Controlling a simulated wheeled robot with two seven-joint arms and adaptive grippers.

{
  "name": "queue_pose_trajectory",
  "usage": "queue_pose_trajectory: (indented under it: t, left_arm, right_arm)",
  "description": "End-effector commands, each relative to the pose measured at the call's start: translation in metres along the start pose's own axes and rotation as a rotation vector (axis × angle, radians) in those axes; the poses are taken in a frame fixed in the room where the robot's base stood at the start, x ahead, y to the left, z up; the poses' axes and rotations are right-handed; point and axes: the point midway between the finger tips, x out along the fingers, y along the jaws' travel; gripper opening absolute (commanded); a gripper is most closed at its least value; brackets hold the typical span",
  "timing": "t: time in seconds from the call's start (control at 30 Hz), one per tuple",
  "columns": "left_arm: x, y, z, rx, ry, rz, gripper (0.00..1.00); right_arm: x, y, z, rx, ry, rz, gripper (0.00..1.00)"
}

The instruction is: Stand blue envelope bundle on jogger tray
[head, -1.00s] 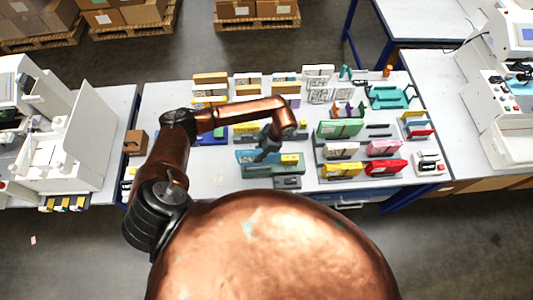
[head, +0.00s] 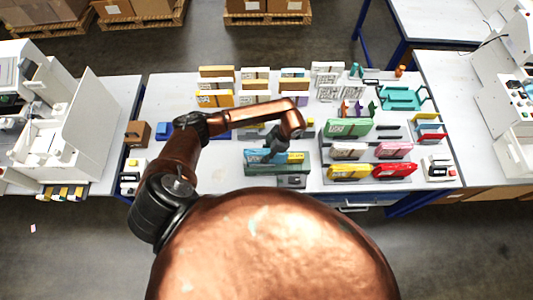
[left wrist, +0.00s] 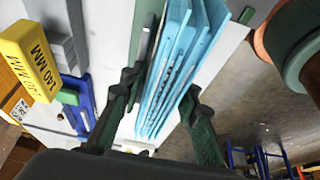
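The blue envelope bundle (head: 257,156) stands on edge at the front middle of the table, by the dark green jogger tray (head: 262,171). Whether it rests on the tray is hard to tell. My left gripper (head: 268,150) is over the bundle. In the left wrist view, the bundle (left wrist: 178,65) lies between the two fingers of my left gripper (left wrist: 160,92). The right finger is close against it, and a narrow gap shows on the left finger's side. The bundle's lower part is partly hidden. My right gripper is not in view.
A yellow bundle (head: 294,157) is just right of the blue one. Green (head: 347,128), white, pink, yellow and red bundles stand in a rack to the right. Several bundles stand behind. A yellow 140 MM block (left wrist: 32,60) is at the left in the wrist view.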

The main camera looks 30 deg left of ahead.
Motion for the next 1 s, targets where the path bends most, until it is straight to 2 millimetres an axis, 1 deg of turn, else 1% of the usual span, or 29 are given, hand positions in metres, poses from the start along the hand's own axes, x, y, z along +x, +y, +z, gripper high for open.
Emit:
queue_pose_trajectory:
  t: [0.03,0.1,0.13,0.37,0.47,0.57,0.67,0.8,1.0]
  left_arm:
    - [-0.002,0.0,0.001,0.001,-0.003,0.001,0.35]
    - [-0.003,0.0,0.002,0.002,-0.004,0.002,0.4]
    - [-0.003,0.0,0.002,0.003,-0.004,0.002,0.4]
    - [-0.005,0.001,0.004,0.004,-0.007,0.004,0.4]
    - [-0.009,0.002,0.004,0.004,-0.008,0.006,0.4]
    - [-0.021,0.003,0.004,0.003,-0.009,0.007,0.4]
    - [-0.04,0.003,0.005,0.004,-0.01,0.009,0.4]
    - [-0.07,0.003,0.005,0.004,-0.011,0.009,0.4]
    - [-0.105,0.002,0.004,0.003,-0.009,0.007,0.4]
  right_arm:
    - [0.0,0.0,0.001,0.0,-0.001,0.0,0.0]
    - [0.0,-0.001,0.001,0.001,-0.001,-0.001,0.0]
    - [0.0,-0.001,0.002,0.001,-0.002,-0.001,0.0]
    - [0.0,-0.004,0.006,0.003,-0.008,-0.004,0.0]
    - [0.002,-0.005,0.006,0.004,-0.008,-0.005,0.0]
    - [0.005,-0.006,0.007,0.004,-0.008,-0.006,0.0]
    - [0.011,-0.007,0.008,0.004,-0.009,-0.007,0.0]
    - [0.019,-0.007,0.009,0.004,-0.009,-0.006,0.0]
    - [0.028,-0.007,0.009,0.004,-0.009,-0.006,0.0]
